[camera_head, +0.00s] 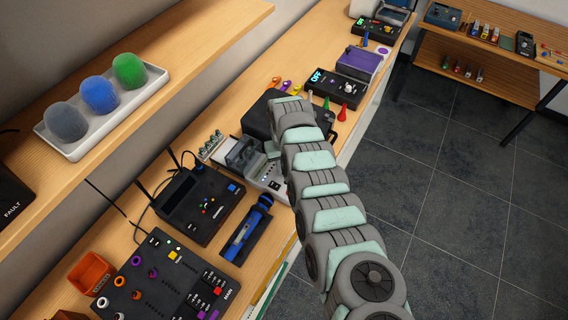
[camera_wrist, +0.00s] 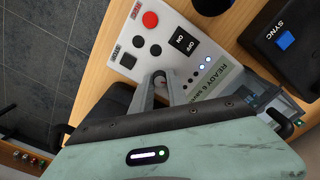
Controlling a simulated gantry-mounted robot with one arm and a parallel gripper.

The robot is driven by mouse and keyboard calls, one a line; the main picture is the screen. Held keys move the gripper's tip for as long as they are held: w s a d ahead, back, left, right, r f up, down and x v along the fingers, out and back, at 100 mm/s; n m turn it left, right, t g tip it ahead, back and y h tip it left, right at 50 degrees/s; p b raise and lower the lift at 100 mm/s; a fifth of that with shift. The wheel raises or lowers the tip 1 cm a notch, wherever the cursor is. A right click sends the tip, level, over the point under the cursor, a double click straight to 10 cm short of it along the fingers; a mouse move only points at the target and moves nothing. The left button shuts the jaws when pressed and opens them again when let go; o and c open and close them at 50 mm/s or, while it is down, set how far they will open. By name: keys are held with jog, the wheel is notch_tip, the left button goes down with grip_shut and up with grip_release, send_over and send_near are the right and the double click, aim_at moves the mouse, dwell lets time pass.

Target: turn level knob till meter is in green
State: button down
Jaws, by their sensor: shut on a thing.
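A white instrument box (camera_wrist: 180,45) fills the top of the wrist view. Its panel has a red button (camera_wrist: 150,19), black round controls (camera_wrist: 155,50), an ON/OFF switch (camera_wrist: 183,42) and several small lights. My gripper (camera_wrist: 161,77) reaches down to this panel, its two grey fingertips close together on a small control that they mostly hide, seemingly the level knob. No meter needle or green zone can be made out. In the head view the white box (camera_head: 272,186) is partly hidden behind my arm, and my gripper's fingertips cannot be seen there.
A black box with a blue SYNC button (camera_wrist: 284,40) stands close beside the white box. A black case (camera_head: 258,115) lies beyond my arm. A microphone (camera_head: 250,226) and a router-like box (camera_head: 195,203) lie nearer. A shelf (camera_head: 190,85) overhangs the left; open floor lies right.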

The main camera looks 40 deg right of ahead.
jog(key=shift+w+r+m, duration=0.1)
jog(key=shift+m, duration=1.6)
jog(key=shift+m+b, duration=0.55)
jog(key=shift+m, duration=1.15)
jog(key=c, duration=1.3)
grip_release()
notch_tip(320, 180, up, 11)
